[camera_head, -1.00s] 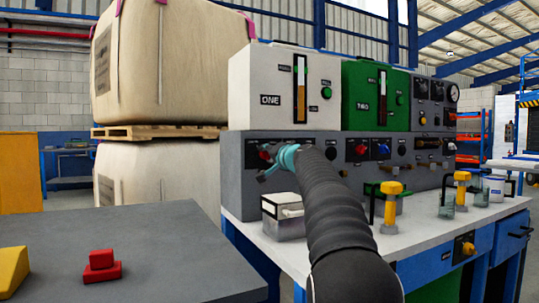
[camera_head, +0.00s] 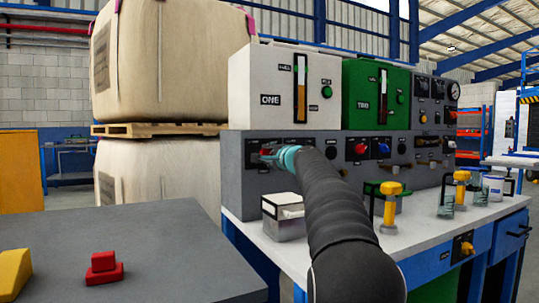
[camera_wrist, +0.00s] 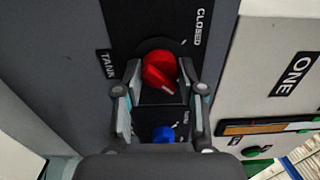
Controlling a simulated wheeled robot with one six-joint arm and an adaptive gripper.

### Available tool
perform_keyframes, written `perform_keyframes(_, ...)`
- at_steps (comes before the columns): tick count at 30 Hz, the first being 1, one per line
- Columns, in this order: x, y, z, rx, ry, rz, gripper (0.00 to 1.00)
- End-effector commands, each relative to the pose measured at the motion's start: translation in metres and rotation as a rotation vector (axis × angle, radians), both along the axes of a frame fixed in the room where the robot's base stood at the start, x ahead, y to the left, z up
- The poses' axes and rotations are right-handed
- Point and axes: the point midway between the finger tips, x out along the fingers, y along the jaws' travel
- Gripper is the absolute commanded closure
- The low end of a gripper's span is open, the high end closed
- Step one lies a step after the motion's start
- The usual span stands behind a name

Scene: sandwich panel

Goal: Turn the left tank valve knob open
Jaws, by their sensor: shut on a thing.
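The left tank valve knob is a red round knob (camera_wrist: 158,66) on a dark plate marked TANK and CLOSED in the wrist view. A pale mark shows on its edge nearest my wrist, away from the word CLOSED. My gripper (camera_wrist: 160,76) has one finger on each side of the knob and is shut on it. In the head view, my gripper (camera_head: 270,157) is at the grey panel (camera_head: 238,180) under the white tank ONE (camera_head: 250,90). The red knob (camera_head: 265,149) is partly hidden there by the fingers.
A blue knob (camera_wrist: 163,134) sits close beside the red one, between my fingers and palm in the wrist view. A white-lidded box (camera_head: 283,207) stands on the bench below my arm. Another red knob (camera_head: 361,148) is further right, under the green tank (camera_head: 362,95).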

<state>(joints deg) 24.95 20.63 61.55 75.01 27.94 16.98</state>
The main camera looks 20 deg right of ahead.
Motion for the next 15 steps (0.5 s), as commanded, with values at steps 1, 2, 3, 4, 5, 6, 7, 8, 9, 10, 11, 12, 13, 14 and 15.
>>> perform_keyframes(1,-0.0002,-0.0005,0.0002,0.006,0.0,-0.001,0.95)
perform_keyframes(2,-0.0002,-0.0005,0.0002,0.008,0.0,-0.001,0.95)
perform_keyframes(3,-0.0002,-0.0005,0.0001,0.011,0.0,-0.001,0.95)
perform_keyframes(4,-0.0002,-0.0005,0.0,0.013,0.0,-0.001,0.95)
perform_keyframes(5,-0.0002,-0.0005,0.0,0.014,0.0,-0.001,0.95)
perform_keyframes(6,-0.0002,-0.0005,-0.0001,0.015,0.001,-0.001,0.95)
perform_keyframes(7,-0.0002,-0.0005,-0.0001,0.015,0.001,-0.001,0.95)
perform_keyframes(8,-0.0001,-0.0005,-0.0002,0.015,0.001,-0.001,0.95)
perform_keyframes(9,-0.0001,-0.0005,-0.0002,0.015,0.001,-0.001,0.95)
perform_keyframes(10,-0.0001,-0.0004,-0.0002,0.015,0.001,-0.001,0.95)
perform_keyframes(11,-0.0001,-0.0004,-0.0002,0.015,0.001,-0.001,0.95)
perform_keyframes(12,-0.0001,-0.0004,-0.0002,0.015,0.001,-0.001,0.95)
perform_keyframes(13,-0.0001,-0.0004,-0.0003,0.015,0.001,-0.001,0.95)
perform_keyframes(14,-0.0001,-0.0004,-0.0003,0.015,0.001,-0.001,0.95)
perform_keyframes(15,-0.0001,-0.0004,-0.0003,0.015,0.001,-0.001,0.56)
